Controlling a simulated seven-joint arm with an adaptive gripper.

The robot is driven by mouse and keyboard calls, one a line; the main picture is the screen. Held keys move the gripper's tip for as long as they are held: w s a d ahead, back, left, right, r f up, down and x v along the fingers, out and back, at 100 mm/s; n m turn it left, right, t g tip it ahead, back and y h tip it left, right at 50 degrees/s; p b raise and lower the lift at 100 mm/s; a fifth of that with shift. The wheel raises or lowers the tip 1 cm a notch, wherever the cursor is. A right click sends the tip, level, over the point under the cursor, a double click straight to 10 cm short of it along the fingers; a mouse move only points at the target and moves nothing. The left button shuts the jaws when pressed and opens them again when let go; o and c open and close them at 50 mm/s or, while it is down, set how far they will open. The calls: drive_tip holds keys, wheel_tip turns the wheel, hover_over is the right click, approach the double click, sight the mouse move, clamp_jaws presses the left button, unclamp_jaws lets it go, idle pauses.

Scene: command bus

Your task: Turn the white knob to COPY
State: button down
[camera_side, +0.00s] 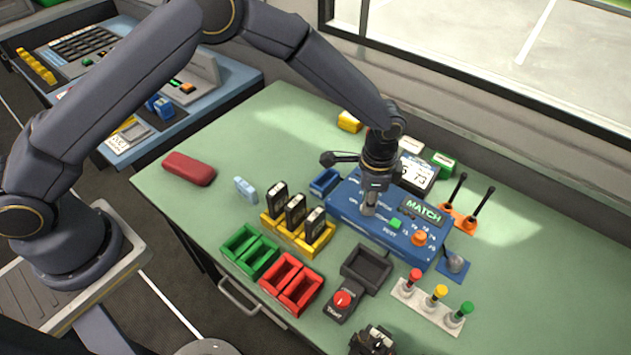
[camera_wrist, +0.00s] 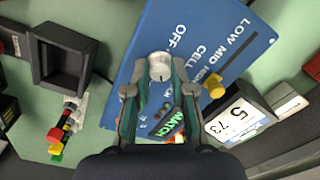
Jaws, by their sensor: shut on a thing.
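The blue console (camera_side: 346,212) stands on the green table, with a screen (camera_side: 422,209) reading MATCH. In the wrist view the console (camera_wrist: 150,28) shows the words OFF, CELL, LOW, MID and HIGH. The white knob (camera_wrist: 160,67) sits on its face, near OFF. My gripper (camera_wrist: 161,75) points down onto the console, with its fingers shut on the knob from both sides. In the side view my gripper (camera_side: 369,206) hides most of the knob. I cannot read a COPY label, nor tell which mark the knob points to.
An orange knob (camera_side: 419,238) and a green button (camera_side: 396,223) are close by on the console. A dark tray (camera_side: 367,268), a row of coloured plungers (camera_side: 436,298) and two black levers (camera_side: 466,206) stand around it. The table's left part is mostly clear.

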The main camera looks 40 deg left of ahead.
drive_tip(key=m, duration=0.6)
drive_tip(key=shift+m, duration=0.3)
idle(0.5)
drive_tip(key=c, duration=1)
unclamp_jaws()
wheel_tip(320, 180, up, 12)
drive_tip(key=shift+s, duration=0.2)
